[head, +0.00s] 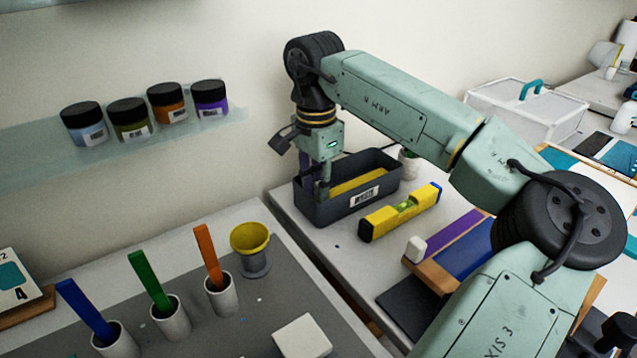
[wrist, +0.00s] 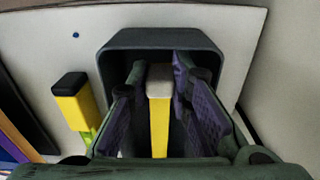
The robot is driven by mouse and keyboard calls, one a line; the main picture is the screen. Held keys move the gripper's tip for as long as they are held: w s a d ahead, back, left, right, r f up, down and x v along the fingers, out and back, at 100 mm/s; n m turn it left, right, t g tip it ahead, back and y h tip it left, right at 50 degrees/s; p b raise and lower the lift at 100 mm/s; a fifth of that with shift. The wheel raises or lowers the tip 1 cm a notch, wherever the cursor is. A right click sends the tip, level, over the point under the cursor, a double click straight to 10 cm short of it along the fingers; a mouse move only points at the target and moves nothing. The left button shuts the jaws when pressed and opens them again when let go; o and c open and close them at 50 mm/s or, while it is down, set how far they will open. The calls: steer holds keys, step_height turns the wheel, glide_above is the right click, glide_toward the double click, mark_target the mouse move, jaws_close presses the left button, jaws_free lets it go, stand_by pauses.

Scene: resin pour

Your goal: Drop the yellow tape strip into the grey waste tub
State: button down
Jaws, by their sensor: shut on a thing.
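The grey waste tub (head: 376,205), with a white label on its front, stands on the bench by the wall. My gripper (head: 321,190) points down into its left end, and the fingertips are partly hidden by the front wall. The yellow tape strip (head: 358,183) shows inside the tub's rim, to the right of the fingers. In the wrist view the strip (wrist: 159,125) lies between my two purple-padded fingers (wrist: 160,95), with a pale grey end piece, and the tub's wall (wrist: 160,39) surrounds them. My gripper is shut on the strip. Whether it touches the tub floor is hidden.
A yellow spirit level (head: 400,212) lies just in front of the tub, and a white pot (head: 409,164) stands behind its right end. Several paint jars (head: 128,120) stand on a glass shelf at left. A yellow-topped cup (head: 252,250) stands on the nearer table.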

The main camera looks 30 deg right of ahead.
steer(key=c, duration=1.4)
jaws_free()
steer(key=o, duration=0.4)
steer(key=shift+r, duration=0.15)
steer(key=shift+o, duration=1.3)
steer(key=shift+w+r+p, duration=0.1)
steer(key=shift+r+p, duration=1)
steer(key=shift+r, duration=0.15)
steer(key=shift+a+r+p, duration=0.1)
steer(key=shift+r+p, duration=0.65)
steer(key=shift+r, duration=2.4)
